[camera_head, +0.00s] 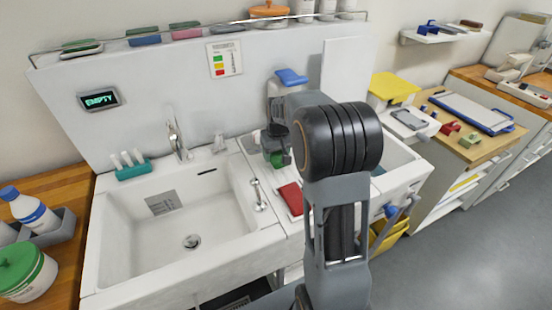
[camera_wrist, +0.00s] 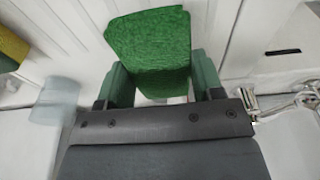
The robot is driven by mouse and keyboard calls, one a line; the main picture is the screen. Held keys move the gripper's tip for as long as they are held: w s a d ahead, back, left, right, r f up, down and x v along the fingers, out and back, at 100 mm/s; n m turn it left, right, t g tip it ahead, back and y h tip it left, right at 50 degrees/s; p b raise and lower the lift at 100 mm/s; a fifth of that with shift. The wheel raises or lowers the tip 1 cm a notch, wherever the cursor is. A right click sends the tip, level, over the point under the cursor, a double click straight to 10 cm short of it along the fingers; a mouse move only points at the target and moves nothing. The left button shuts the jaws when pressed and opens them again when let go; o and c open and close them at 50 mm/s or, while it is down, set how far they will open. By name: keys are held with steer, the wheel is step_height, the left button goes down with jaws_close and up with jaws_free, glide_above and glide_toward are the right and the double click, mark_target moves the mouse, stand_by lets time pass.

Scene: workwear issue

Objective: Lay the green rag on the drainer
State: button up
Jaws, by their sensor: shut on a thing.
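The green rag (camera_wrist: 150,50) is held between the two fingers of my gripper (camera_wrist: 160,85) in the wrist view, a flat rough green piece reaching out past the fingertips. In the head view my gripper (camera_head: 278,158) is over the back of the drainer, with only a little of the green rag showing. The drainer (camera_head: 270,186) is the white ribbed strip right of the sink basin; its ribs also show in the wrist view (camera_wrist: 75,35). I cannot tell whether the rag touches it. My arm hides the drainer's right part.
A red cloth (camera_head: 291,198) lies on the drainer's front. The sink basin (camera_head: 190,215) is at left, with a tap (camera_head: 177,140) and a teal holder (camera_head: 132,168) behind. A metal fitting (camera_head: 257,195) stands beside the basin.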

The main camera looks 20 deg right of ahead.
mark_target(277, 154)
steer(key=shift+f, duration=1.4)
steer(key=shift+f, duration=0.1)
steer(key=shift+f, duration=0.1)
steer(key=o, duration=1)
steer(key=r, duration=0.4)
steer(key=s+r, duration=0.1)
steer(key=r, duration=0.2)
steer(key=s+r, duration=0.1)
steer(key=r, duration=0.3)
steer(key=shift+r, duration=0.35)
steer(key=s+a+f, duration=0.1)
steer(key=s+a, duration=0.2)
steer(key=s, duration=0.3)
steer(key=s+a+t, duration=0.1)
steer(key=s+a, duration=0.3)
steer(key=s, duration=0.3)
steer(key=s+a+f+t, duration=0.1)
steer(key=s+a, duration=0.2)
steer(key=s, duration=0.3)
steer(key=shift+s+a+f, duration=0.3)
steer(key=shift+a, duration=0.05)
